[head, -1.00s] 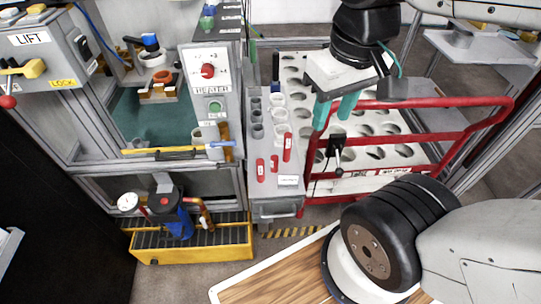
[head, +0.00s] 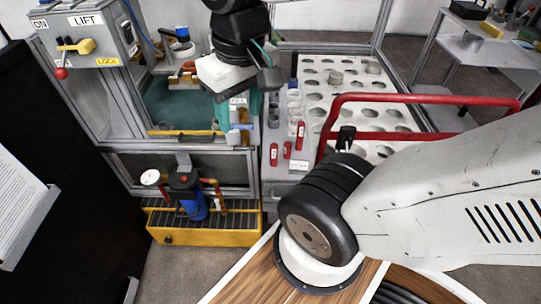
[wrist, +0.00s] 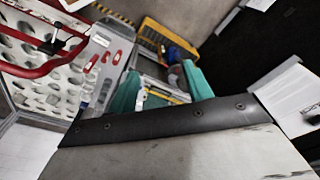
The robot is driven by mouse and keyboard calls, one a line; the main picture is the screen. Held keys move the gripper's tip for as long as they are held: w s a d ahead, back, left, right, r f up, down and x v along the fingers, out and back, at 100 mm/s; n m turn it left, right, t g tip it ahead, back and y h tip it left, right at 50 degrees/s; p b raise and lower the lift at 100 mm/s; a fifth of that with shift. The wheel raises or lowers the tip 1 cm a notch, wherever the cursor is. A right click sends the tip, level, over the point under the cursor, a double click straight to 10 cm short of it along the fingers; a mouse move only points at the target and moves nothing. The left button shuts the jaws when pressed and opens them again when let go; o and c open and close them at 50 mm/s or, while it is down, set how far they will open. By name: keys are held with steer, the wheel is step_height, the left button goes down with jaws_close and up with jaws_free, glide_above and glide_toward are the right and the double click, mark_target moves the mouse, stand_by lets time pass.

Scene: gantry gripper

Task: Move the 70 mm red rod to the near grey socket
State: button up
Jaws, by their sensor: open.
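Three red rods with pale labels stand on the grey bench top: a left one (head: 274,155), a middle one (head: 287,150) and a taller right one (head: 300,135). The labels are too small to read, so I cannot tell which is 70 mm. Grey sockets stand in a column behind them; the nearest grey socket (head: 273,122) shows no rod.
White sockets (head: 294,108) stand beside the grey ones. A perforated white rack (head: 352,100) behind a red rail (head: 425,99) is at the right. A framed station with a green mat (head: 168,105) is at the left. A yellow pump tray (head: 205,238) lies below.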

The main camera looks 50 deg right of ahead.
steer(key=w+d+f+m, duration=0.4)
steer(key=w+d+f, duration=0.15)
steer(key=w, duration=0.25)
steer(key=m+g, duration=0.1)
steer(key=m, duration=1)
glide_above(288, 144)
step_height(288, 144, down, 23)
steer(key=shift+a+f, duration=0.1)
steer(key=shift+f, duration=0.1)
steer(key=shift+m, duration=0.3)
step_height(288, 144, down, 9)
steer(key=shift+r, duration=0.15)
jaws_close()
